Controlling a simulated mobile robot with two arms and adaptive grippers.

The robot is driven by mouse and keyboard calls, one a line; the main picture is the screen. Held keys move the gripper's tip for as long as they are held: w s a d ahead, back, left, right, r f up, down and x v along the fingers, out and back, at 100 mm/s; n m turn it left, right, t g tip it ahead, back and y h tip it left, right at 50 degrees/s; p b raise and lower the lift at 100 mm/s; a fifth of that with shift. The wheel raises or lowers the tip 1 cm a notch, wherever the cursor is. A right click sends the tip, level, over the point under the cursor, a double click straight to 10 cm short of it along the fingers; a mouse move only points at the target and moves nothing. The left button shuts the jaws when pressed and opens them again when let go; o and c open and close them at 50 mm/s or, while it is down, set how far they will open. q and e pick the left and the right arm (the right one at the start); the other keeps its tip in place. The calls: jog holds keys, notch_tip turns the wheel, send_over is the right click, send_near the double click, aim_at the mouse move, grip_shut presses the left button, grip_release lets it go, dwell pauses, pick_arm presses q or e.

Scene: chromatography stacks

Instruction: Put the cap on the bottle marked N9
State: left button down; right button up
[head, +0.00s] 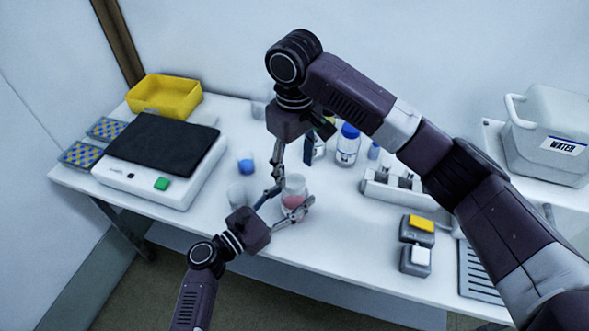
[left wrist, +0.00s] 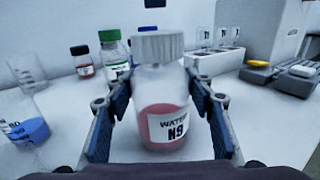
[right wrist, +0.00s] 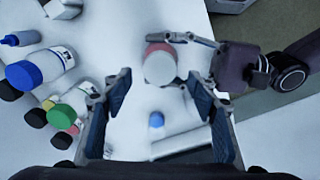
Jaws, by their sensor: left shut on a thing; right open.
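The bottle marked N9 (left wrist: 162,110) is clear, with pinkish-red contents and a white label. It stands upright in the left wrist view and also shows in the head view (head: 293,189). A pale grey ribbed cap (left wrist: 157,45) sits level on its mouth; I cannot tell how tight it is. The cap shows from above in the right wrist view (right wrist: 160,69). My left gripper (left wrist: 158,95) is shut around the bottle's body. My right gripper (right wrist: 158,84) is open above the bottle, its fingers apart from the cap on both sides.
A blue-capped bottle (head: 348,145) and a green-capped bottle (right wrist: 75,104) stand nearby. A beaker with blue liquid (head: 246,165) is left of N9. A balance (head: 160,145), yellow bin (head: 165,96) and white water box (head: 545,135) stand farther out. The table's front edge is close.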

aim_at(295, 181)
jog(key=shift+c, duration=0.5)
jog(key=n, duration=0.1)
jog(key=r+n, duration=0.1)
jog(key=n, duration=0.1)
jog(key=r+n, duration=0.1)
jog(key=shift+w+a+n, duration=0.15)
jog(key=shift+n, duration=0.25)
jog(key=n, duration=0.2)
jog(key=r+n, duration=0.1)
jog(key=n, duration=0.2)
jog(key=shift+r, duration=0.2)
jog(key=shift+f, duration=0.1)
jog(key=shift+f, duration=3.9)
jog(key=shift+c, duration=0.2)
jog(key=c, duration=1.2)
jog(key=o, duration=1.4)
jog(key=shift+r, duration=0.1)
